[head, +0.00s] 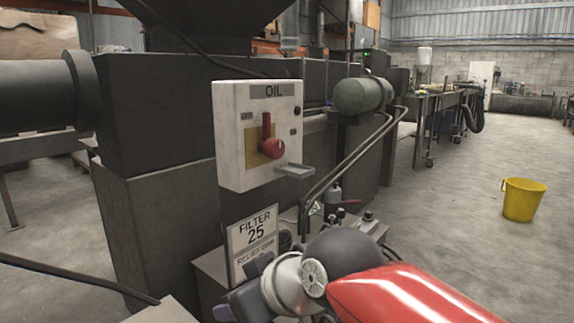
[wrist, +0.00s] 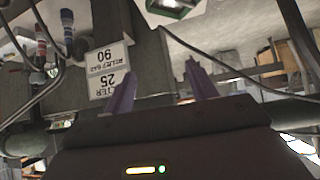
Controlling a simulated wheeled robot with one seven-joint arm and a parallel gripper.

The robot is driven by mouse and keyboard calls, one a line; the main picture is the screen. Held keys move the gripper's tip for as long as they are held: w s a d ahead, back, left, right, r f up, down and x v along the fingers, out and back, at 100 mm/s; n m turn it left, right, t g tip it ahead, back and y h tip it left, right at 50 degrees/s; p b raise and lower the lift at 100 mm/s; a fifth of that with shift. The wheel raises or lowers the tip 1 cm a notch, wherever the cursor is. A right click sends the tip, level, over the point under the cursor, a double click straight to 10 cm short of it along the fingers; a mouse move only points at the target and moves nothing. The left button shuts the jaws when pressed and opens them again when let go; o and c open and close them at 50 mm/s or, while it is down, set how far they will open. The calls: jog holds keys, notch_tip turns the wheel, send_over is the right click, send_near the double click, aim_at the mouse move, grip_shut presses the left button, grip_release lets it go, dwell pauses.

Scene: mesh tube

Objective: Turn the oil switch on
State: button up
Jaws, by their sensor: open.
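The oil switch is a white box (head: 231,150) labelled OIL, on the side of the dark machine in the head view. Its red handle (head: 267,128) stands upright over a yellow plate, with a round red knob (head: 272,148) at its lower end. My gripper (head: 240,288) is low in the head view, below the box and in front of the FILTER 25 sign, apart from the handle. In the wrist view my gripper (wrist: 163,70) has its two purple fingers spread with nothing between them. The red handle cannot be made out in the wrist view.
The FILTER 25 sign (head: 252,243) stands close behind my gripper; it appears upside down in the wrist view (wrist: 109,72). A small grey ledge (head: 295,170) juts from the box's lower right. Pipes (head: 345,160) run down right of it. A yellow bucket (head: 523,200) stands on open floor.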

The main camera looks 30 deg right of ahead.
jog(key=w+d+r+n+t+y+b, duration=0.35)
jog(key=d+r, duration=0.25)
jog(key=r, duration=0.4)
jog(key=t+b, duration=0.4)
send_near(280, 152)
jog(key=w, duration=0.3)
jog(key=x, duration=0.4)
jog(key=a+p+x, duration=0.1)
jog(key=x, duration=0.2)
jog(key=shift+w+a, duration=0.1)
jog(key=shift+w, duration=0.05)
jog(key=c, duration=1)
